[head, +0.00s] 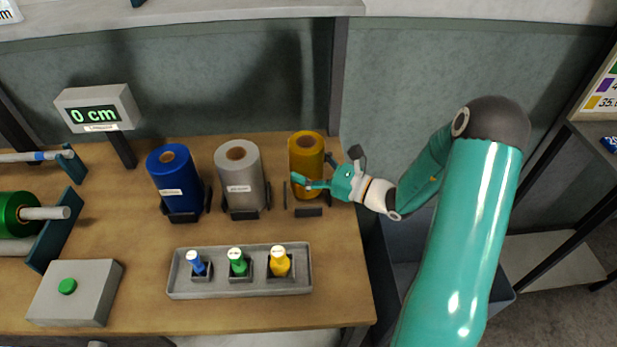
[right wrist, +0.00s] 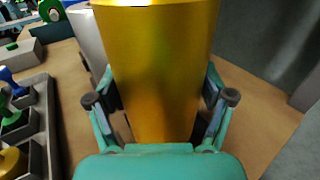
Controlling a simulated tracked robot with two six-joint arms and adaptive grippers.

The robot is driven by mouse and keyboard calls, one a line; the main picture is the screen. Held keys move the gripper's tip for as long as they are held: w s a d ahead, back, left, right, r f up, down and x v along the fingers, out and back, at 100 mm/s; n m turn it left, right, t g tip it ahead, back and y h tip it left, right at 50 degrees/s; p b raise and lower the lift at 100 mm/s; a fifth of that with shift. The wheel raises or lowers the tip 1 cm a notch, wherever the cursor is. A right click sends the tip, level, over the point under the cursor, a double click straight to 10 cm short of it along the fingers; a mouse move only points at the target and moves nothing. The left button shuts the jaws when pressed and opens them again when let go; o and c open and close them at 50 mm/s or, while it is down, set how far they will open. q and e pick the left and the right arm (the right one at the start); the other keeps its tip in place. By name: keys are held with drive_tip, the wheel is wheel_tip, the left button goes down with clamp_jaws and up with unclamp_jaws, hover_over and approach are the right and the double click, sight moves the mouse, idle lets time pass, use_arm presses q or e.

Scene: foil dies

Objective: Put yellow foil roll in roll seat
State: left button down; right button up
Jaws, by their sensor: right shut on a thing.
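The yellow foil roll (head: 306,160) is upright at the right end of the row of rolls. My right gripper (head: 307,183) is shut around its lower part, coming in from the right. In the right wrist view the yellow roll (right wrist: 158,70) fills the space between the two fingers. A dark stand (head: 308,212) is just below and in front of the roll. A strip of wood shows between them, so the roll looks slightly raised, though its underside is hidden. I cannot tell which fixture is the roll seat. My left gripper is not in view.
A blue roll (head: 173,177) and a silver roll (head: 239,176) stand in dark holders to the left. A grey tray (head: 210,290) with small blue, green and yellow items lies in front. A green roll (head: 18,215) on a spindle, a button box (head: 85,305) and a "0 cm" display (head: 98,107) are left.

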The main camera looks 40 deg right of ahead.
drive_tip(key=shift+f, duration=2.1)
drive_tip(key=o, duration=1.5)
drive_tip(key=shift+c, duration=0.2)
drive_tip(key=shift+s+d+f, duration=0.1)
drive_tip(key=shift+s+d, duration=0.05)
drive_tip(key=shift+s, duration=0.4)
drive_tip(key=b+v, duration=0.2)
drive_tip(key=v, duration=0.9)
drive_tip(key=shift+b, duration=0.4)
drive_tip(key=shift+w, duration=0.1)
